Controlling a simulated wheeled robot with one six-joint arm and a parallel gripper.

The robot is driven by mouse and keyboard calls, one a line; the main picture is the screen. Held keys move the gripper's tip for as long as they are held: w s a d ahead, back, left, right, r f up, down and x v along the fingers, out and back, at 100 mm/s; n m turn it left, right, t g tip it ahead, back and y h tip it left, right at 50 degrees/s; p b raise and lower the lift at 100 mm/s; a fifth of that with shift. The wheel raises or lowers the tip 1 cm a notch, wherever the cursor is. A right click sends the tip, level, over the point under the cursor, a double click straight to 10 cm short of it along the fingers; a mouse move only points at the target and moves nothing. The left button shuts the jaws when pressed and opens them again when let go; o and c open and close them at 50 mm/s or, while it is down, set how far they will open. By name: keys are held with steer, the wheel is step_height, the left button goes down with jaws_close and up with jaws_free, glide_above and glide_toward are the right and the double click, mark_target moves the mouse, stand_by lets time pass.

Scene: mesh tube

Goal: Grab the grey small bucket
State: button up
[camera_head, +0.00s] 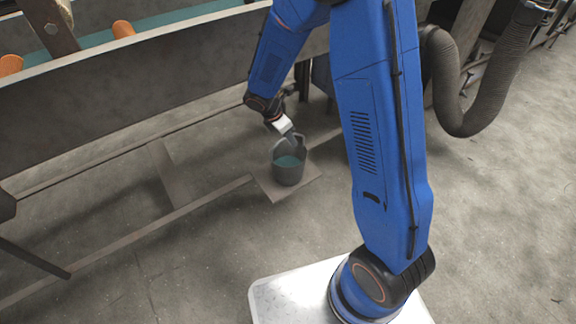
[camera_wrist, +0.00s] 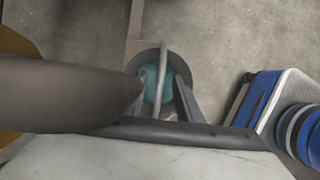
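The small grey bucket (camera_head: 288,174) stands upright on a flat plate on the floor, with teal showing inside it. My gripper (camera_head: 289,137) is right above the bucket, pointing down at its top. In the wrist view the bucket (camera_wrist: 149,57) is below my gripper (camera_wrist: 164,82), and its grey handle (camera_wrist: 162,62) runs between the two fingers. The fingers are spread apart, one on each side of the handle. I cannot tell whether either finger touches it. Part of the bucket is hidden by the fingers and the gripper body.
A long grey metal trough (camera_head: 130,92) with a teal belt and orange rollers runs beside the bucket, close to my arm. Thin rails (camera_head: 200,200) and the flat plate (camera_head: 268,187) lie low around it. A ribbed dark hose (camera_head: 492,90) hangs at right. Concrete floor is open at right.

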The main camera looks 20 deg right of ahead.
jaws_close()
stand_by(1.3)
